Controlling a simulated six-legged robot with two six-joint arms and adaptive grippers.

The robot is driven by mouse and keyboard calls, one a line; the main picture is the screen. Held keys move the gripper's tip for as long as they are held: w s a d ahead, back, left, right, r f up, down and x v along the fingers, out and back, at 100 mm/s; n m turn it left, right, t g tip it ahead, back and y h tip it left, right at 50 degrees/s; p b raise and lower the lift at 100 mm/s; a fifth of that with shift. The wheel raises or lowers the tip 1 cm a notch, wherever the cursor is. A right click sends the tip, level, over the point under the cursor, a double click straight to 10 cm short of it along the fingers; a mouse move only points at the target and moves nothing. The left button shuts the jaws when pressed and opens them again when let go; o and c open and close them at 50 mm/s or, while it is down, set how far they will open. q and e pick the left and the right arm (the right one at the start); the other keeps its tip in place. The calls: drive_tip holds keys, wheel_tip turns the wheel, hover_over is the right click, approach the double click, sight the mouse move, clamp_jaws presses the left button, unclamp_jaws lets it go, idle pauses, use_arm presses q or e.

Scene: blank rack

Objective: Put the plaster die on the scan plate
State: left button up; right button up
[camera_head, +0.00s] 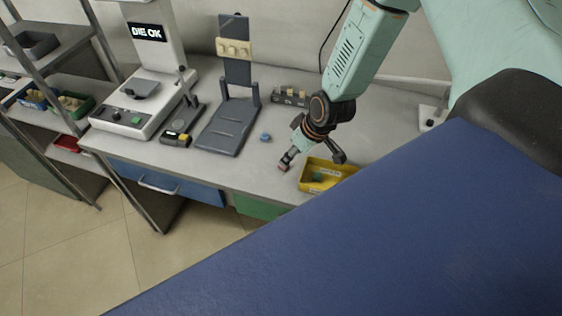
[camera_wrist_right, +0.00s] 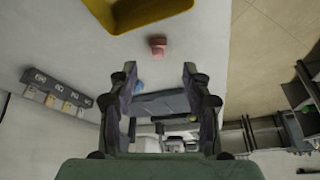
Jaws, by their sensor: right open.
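A small pinkish-red piece (camera_head: 284,168), perhaps the plaster die, stands on the bench beside the yellow tray. In the wrist view the piece (camera_wrist_right: 157,43) is beyond my fingertips, apart from both. My right gripper (camera_head: 313,160) is open and empty above the bench; its two spread fingers also show in the wrist view (camera_wrist_right: 160,68). A white machine (camera_head: 158,50) with a "DIE OK" display stands at the left. A small dark plate (camera_head: 142,89) on its base looks like the scan plate and seems empty. My left gripper is out of view.
A yellow tray (camera_head: 345,168) holds a green piece. A small blue piece (camera_head: 265,137) lies nearby. A dark stand (camera_head: 230,125) with cream blocks and a small device (camera_head: 177,138) stand between gripper and machine. A grey block rack (camera_head: 290,96) is behind.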

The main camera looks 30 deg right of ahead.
sight(287, 170)
drive_tip(key=shift+f+b, duration=0.45)
drive_tip(key=shift+f, duration=0.4)
drive_tip(key=shift+w+a+f, duration=0.2)
drive_tip(key=shift+w+f, duration=0.15)
drive_tip(key=b+x, duration=0.2)
drive_tip(key=x, duration=0.1)
drive_tip(key=shift+d+b, duration=0.15)
drive_tip(key=shift+b, duration=0.2)
drive_tip(key=shift+w+f, duration=0.1)
drive_tip(key=shift+f, duration=0.25)
drive_tip(key=shift+w+f, duration=0.15)
drive_tip(key=shift+f, duration=0.1)
drive_tip(key=shift+w, duration=0.25)
drive_tip(key=shift+c, duration=0.3)
